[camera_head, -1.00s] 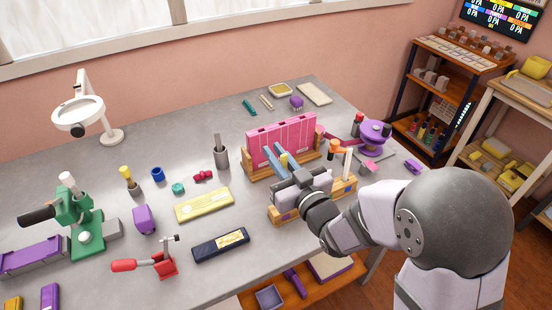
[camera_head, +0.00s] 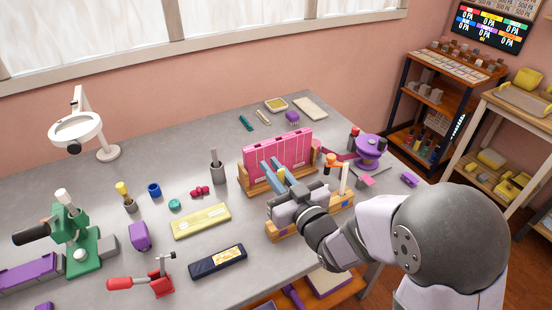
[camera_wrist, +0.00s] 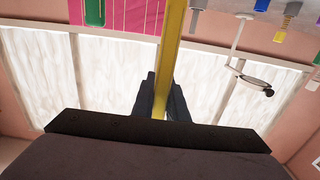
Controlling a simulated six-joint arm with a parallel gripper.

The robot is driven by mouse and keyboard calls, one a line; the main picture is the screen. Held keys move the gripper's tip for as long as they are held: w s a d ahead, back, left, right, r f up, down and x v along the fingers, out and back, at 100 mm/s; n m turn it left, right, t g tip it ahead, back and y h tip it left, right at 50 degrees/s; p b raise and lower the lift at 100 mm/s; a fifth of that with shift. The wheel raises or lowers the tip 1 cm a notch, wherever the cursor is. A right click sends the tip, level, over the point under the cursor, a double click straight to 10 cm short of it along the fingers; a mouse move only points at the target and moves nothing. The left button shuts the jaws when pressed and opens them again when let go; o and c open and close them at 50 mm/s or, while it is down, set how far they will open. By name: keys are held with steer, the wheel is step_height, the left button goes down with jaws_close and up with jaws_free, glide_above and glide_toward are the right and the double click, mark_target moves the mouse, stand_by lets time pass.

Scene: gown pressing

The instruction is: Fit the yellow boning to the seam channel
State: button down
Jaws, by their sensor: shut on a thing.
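The yellow boning is a long, thin yellow strip (camera_wrist: 171,45) held between the two dark fingers of my gripper (camera_wrist: 161,98) in the wrist view. In the head view only a small yellow bit (camera_head: 281,173) shows between the bluish fingers of my gripper (camera_head: 274,169). The pink panel (camera_head: 288,150) with upright seam lines stands in a wooden holder (camera_head: 254,184), just behind my fingers. Whether the boning touches the panel or a channel is hidden.
A wooden rack (camera_head: 280,234) stands under my gripper, with an orange-topped post (camera_head: 331,160) at its right. A purple reel (camera_head: 368,147) stands further right. A yellow case (camera_head: 201,221) and a dark blue case (camera_head: 217,262) lie to the left. A grey cup (camera_head: 217,172) stands left of the panel.

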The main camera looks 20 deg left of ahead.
steer(key=w+a+r+p, duration=0.3)
steer(key=w+r+p, duration=0.1)
steer(key=w, duration=0.6)
steer(key=w+a+r+p, duration=0.3)
steer(key=w+r+p, duration=0.2)
steer(key=w, duration=0.6)
step_height(320, 180, up, 3)
steer(key=shift+w+a+f, duration=0.2)
steer(key=shift+w+a, duration=0.05)
steer(key=shift+a, duration=0.15)
steer(key=shift+f, duration=0.15)
